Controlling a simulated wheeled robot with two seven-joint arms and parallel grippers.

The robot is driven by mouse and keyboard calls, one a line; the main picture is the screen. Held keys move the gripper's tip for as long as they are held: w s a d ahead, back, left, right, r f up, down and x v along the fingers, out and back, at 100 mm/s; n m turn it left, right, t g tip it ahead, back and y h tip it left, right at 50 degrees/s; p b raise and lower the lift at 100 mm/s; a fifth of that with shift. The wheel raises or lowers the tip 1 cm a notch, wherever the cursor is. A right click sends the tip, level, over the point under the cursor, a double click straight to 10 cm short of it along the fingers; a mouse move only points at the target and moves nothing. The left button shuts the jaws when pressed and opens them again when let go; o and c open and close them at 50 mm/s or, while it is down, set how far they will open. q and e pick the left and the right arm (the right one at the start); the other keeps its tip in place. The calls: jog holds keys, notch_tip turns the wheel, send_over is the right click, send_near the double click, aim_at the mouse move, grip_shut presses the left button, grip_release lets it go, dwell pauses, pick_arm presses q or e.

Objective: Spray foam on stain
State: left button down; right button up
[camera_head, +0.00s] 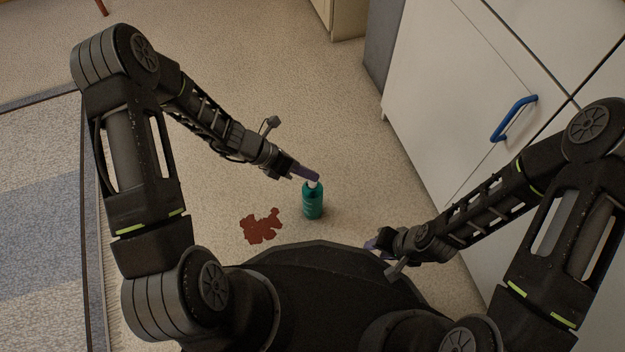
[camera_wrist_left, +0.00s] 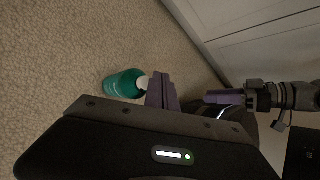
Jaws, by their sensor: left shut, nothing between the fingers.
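A teal bottle (camera_head: 313,203) with a white top stands on the floor, right of the dark red stain (camera_head: 262,226). The bottle also shows in the left wrist view (camera_wrist_left: 121,84), its white top beside my fingers. My left gripper (camera_head: 308,173) is shut and empty, its purple fingers at the bottle's top; I cannot tell if they touch it. Its fingers show together in the left wrist view (camera_wrist_left: 161,92). My right gripper (camera_head: 376,244) is low, right of the bottle and apart from it. It also shows in the left wrist view (camera_wrist_left: 224,97); whether its fingers are open is unclear.
A white cabinet (camera_head: 450,90) with a blue handle (camera_head: 514,118) stands on the right, close to my right arm. A blue-grey rug (camera_head: 45,240) with a dark border lies at the left. The beige floor (camera_head: 260,70) beyond the bottle is clear.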

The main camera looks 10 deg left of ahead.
aim_at(308, 182)
pick_arm(q)
jog(key=shift+f, duration=0.1)
jog(key=shift+f, duration=0.3)
jog(key=shift+f+b, duration=0.4)
dwell(0.5)
dwell(0.4)
jog(key=shift+r+p, duration=0.8)
jog(key=shift+r, duration=0.1)
notch_tip(308, 182, up, 5)
jog(key=p, duration=0.4)
jog(key=shift+p, duration=0.4)
dwell(0.4)
